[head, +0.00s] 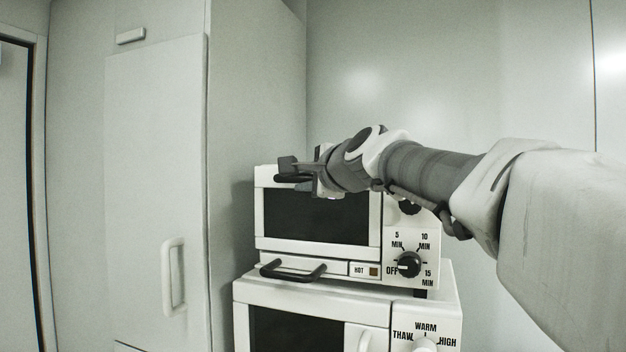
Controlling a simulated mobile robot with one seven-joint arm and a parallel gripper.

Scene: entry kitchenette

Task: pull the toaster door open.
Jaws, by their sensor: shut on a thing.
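The toaster (319,253) is a white oven with a dark window in its door (310,217). It stands on top of a larger white appliance. The door looks upright and closed against the body. A dark bar handle (292,179) shows at the top of the door. My gripper (298,173) reaches in from the right and is shut on this handle. My wrist hides the door's upper right part and some of the control panel.
A second dark handle (293,272) sticks out below the door. Dials (409,264) are on the toaster's right. The white microwave (310,294) is underneath. A tall cabinet (155,180) stands close on the left, and a bare wall (450,80) is behind.

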